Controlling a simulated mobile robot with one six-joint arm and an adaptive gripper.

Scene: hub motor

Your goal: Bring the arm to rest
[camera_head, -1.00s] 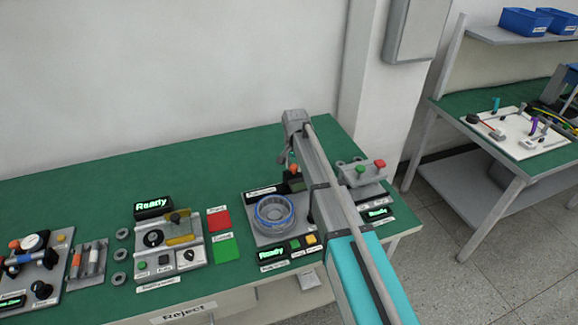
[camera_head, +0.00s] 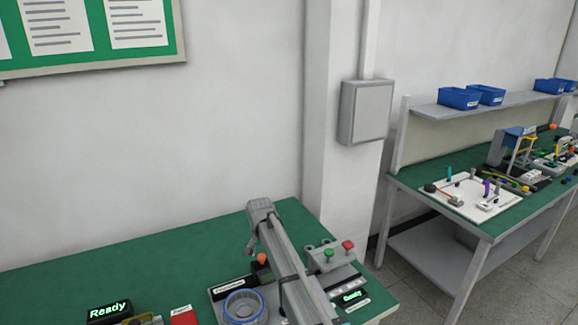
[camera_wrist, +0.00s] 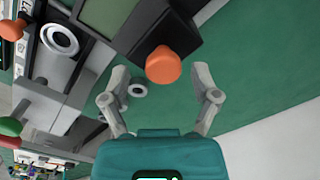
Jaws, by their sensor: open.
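My arm (camera_head: 285,262) reaches from the bottom edge over the green bench in the head view, with its far end near the back of the bench. My gripper (camera_wrist: 162,92) shows in the wrist view with its two grey fingers spread apart and nothing between them. An orange knob (camera_wrist: 163,65) on a dark box is just beyond the fingertips; no contact can be made out. In the head view the fingers cannot be clearly made out. An orange knob (camera_head: 262,259) also shows there, left of the arm.
On the green bench (camera_head: 130,262) stand a round blue-rimmed part (camera_head: 243,306) left of my arm and a unit with a green button (camera_head: 328,253) and red button (camera_head: 348,246) to its right. A second bench (camera_head: 412,190) with a shelf is farther right. A wall box (camera_head: 366,112) hangs behind.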

